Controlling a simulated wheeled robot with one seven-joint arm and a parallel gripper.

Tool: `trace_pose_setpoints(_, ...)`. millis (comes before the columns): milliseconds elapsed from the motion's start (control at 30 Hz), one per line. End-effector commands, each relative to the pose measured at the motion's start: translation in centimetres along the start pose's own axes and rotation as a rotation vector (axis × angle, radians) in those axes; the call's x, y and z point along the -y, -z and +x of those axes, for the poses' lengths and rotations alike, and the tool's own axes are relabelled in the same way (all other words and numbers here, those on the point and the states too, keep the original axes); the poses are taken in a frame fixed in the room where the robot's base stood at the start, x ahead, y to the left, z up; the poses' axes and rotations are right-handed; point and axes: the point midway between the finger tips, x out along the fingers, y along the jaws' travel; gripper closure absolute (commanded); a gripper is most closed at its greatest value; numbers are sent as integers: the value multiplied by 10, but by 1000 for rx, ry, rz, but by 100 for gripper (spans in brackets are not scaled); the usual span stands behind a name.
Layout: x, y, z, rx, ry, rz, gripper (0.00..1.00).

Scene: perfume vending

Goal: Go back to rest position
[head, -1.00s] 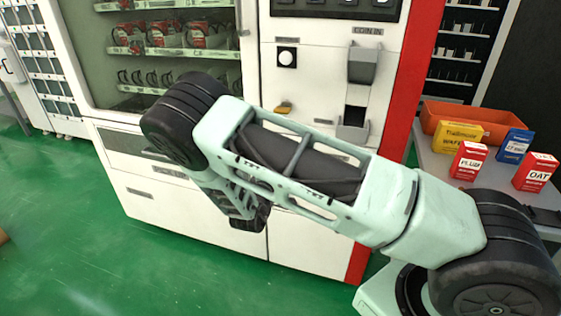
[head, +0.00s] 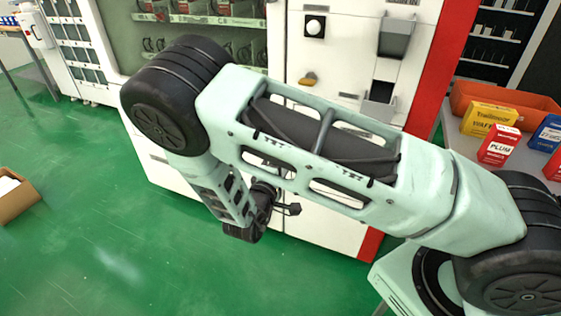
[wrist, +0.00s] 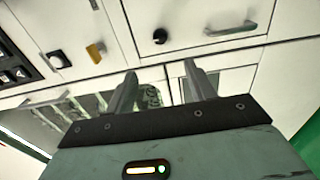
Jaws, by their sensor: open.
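My gripper shows in the wrist view (wrist: 158,90), with its two grey fingers apart and nothing between them. In the head view my arm is folded across the front of the vending machine (head: 335,78), and the wrist end hangs low before its lower panels. The fingertips are mostly hidden there. The wrist view shows the machine's white front (wrist: 215,60) beyond the fingers, tilted, with a black knob, a yellow knob and a handle.
A table at the right holds an orange bin (head: 490,98), a yellow box (head: 488,120), a red box (head: 499,146) and a blue box (head: 547,134). A cardboard box (head: 16,198) lies on the green floor at far left. The floor between is clear.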

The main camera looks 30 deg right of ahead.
Motion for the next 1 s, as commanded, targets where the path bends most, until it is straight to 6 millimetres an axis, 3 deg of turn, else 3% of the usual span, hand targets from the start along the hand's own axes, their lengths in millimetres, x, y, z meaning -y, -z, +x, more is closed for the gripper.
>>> trace_pose_setpoints(267,0,2,0,-6,19,13,45)
trace_pose_setpoints(467,9,36,-24,-104,335,219,45)
trace_pose_setpoints(600,4,73,-76,-199,718,420,45)
trace_pose_setpoints(767,-28,91,-156,-273,1138,541,45)
trace_pose_setpoints(867,-57,82,-207,-294,1366,541,45)
trace_pose_setpoints(1000,-98,42,-266,-286,1605,446,45)
